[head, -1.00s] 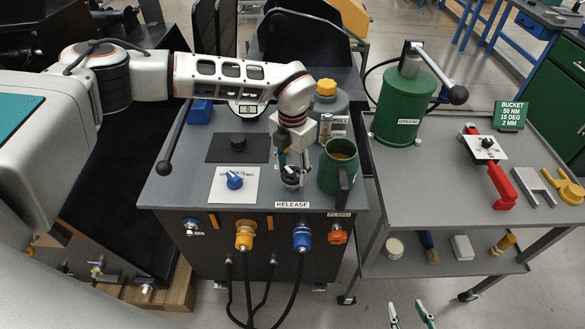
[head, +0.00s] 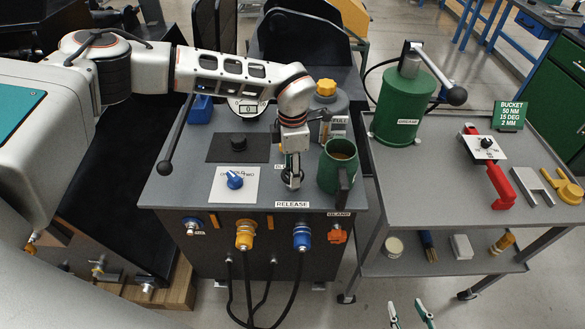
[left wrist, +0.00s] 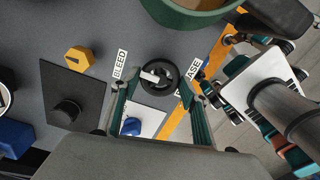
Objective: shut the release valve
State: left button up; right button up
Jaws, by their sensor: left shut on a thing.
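The release valve is a round black knob (head: 292,180) on the grey bench top, behind the RELEASE label (head: 292,205). In the left wrist view the knob (left wrist: 160,77) has a pale bar across it and lies between the BLEED label (left wrist: 120,64) and a partly covered RELEASE label. My left gripper (head: 292,172) points down from above and is shut on the knob, its green fingers (left wrist: 158,88) on either side of it. My right gripper (head: 411,314) shows only its fingertips at the bottom edge, apart and empty.
A green mug (head: 337,173) stands close right of the knob. A blue selector (head: 235,181) and a black knob (head: 238,144) lie to the left. Blue and yellow couplers with hoses are on the front panel. A grey cart (head: 440,200) stands to the right.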

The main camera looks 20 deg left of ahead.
dwell(0.5)
pick_arm(q)
jog(key=o, duration=1.1)
jog(key=shift+r, duration=0.25)
notch_tip(320, 180, up, 12)
jog(key=shift+f, duration=0.15)
